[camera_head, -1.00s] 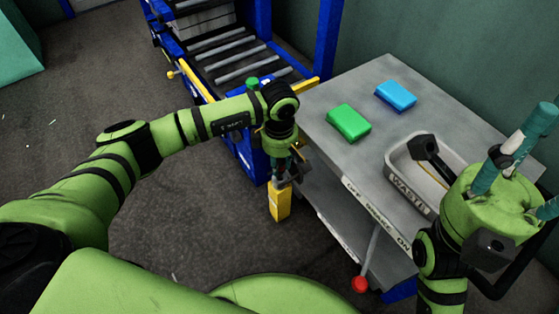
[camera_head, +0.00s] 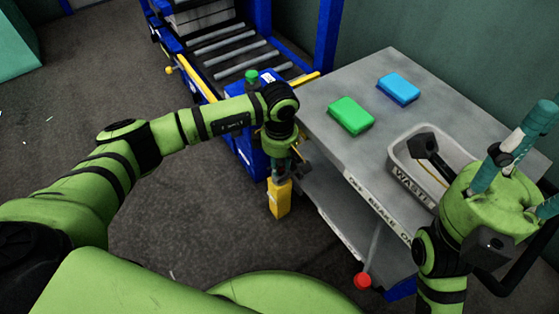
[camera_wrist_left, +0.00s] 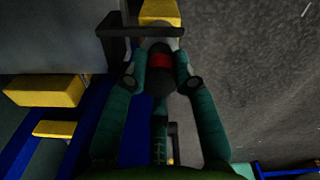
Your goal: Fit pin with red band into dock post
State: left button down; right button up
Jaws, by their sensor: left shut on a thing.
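The pin with the red band (camera_wrist_left: 161,62) is between the fingers of my left gripper (camera_wrist_left: 160,78), which is shut on it. The yellow post (camera_head: 279,198), which I take for the dock post, stands just below my left gripper (camera_head: 281,172) in the head view. It also shows at the top of the left wrist view (camera_wrist_left: 160,10), in line with the pin. Whether the pin touches or enters it is hidden. My right gripper (camera_head: 535,165) has its fingers apart, partly cut off at the right edge.
A grey cart (camera_head: 335,85) stands right of the post, with a green block (camera_head: 351,116), a blue block (camera_head: 398,89) and a waste bin (camera_head: 397,168) on top. A red-knobbed lever (camera_head: 362,280) hangs at its front.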

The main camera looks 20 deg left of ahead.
aim_at(279, 162)
pick_arm(q)
jog(key=shift+f+b, duration=0.6)
jog(key=shift+f, duration=0.2)
jog(key=c, duration=0.9)
grip_release()
jog(key=shift+r, duration=0.1)
notch_tip(279, 162, up, 12)
